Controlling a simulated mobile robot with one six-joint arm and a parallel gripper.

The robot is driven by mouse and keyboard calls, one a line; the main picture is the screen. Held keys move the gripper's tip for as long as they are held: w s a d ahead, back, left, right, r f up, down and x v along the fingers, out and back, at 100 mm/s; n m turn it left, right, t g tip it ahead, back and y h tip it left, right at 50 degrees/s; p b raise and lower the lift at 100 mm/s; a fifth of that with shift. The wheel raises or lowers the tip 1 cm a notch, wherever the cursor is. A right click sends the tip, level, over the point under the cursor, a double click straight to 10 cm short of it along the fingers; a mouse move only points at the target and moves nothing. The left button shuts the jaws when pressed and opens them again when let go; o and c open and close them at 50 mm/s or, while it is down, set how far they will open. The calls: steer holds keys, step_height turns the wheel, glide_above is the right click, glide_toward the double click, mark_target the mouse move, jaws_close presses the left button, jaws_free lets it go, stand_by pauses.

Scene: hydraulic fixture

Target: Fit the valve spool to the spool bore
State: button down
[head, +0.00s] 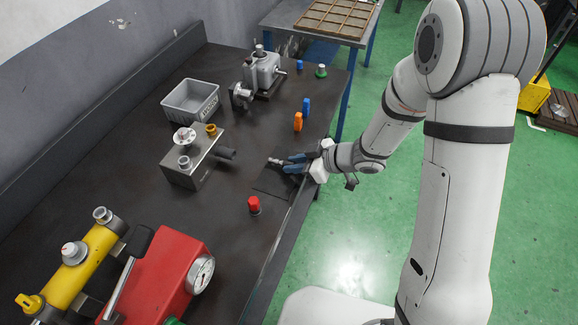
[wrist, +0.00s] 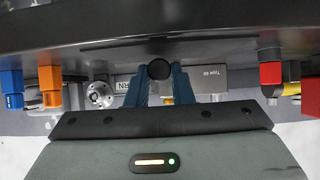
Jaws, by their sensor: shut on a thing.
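The valve spool (head: 274,161) is a short, shiny metal rod. My gripper (head: 285,162) is shut on it, with blue fingers, just above a dark mat near the table's right edge. In the wrist view a dark round end of the spool (wrist: 159,69) shows between the fingertips (wrist: 160,78). The grey valve block (head: 195,158) stands left of my gripper, apart from the spool. It has a dark cylinder (head: 224,153) on its right side and fittings on top. Its labelled side (wrist: 212,80) shows in the wrist view. I cannot make out the spool bore opening.
A red cap (head: 254,205) stands in front of the mat (head: 270,183). An orange part (head: 298,122) and a blue part (head: 306,106) stand behind my gripper. A grey bin (head: 190,100) and grey pump (head: 263,72) stand farther back. A red gauge unit (head: 165,270) is front left.

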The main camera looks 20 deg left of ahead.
steer(key=shift+r+p, duration=2.55)
steer(key=c, duration=1.8)
jaws_free()
steer(key=shift+f, duration=0.1)
jaws_close()
steer(key=shift+s+a+f+b, duration=0.15)
steer(key=shift+f+b, duration=0.1)
steer(key=shift+b, duration=0.1)
steer(key=shift+y, duration=0.3)
steer(key=s+a+f+b, duration=0.1)
steer(key=b, duration=0.1)
steer(key=s+a+f+b, duration=0.2)
steer(key=b, duration=0.1)
steer(key=shift+a+f+b, duration=0.15)
steer(key=shift+f+b, duration=0.1)
steer(key=shift+b, duration=0.05)
steer(key=shift+w+a+r+p, duration=0.1)
steer(key=shift+a+r+p, duration=0.15)
steer(key=shift+a, duration=0.7)
steer(key=shift+w+a+r+p, duration=0.1)
steer(key=shift+a+p, duration=0.1)
steer(key=shift+a, duration=0.7)
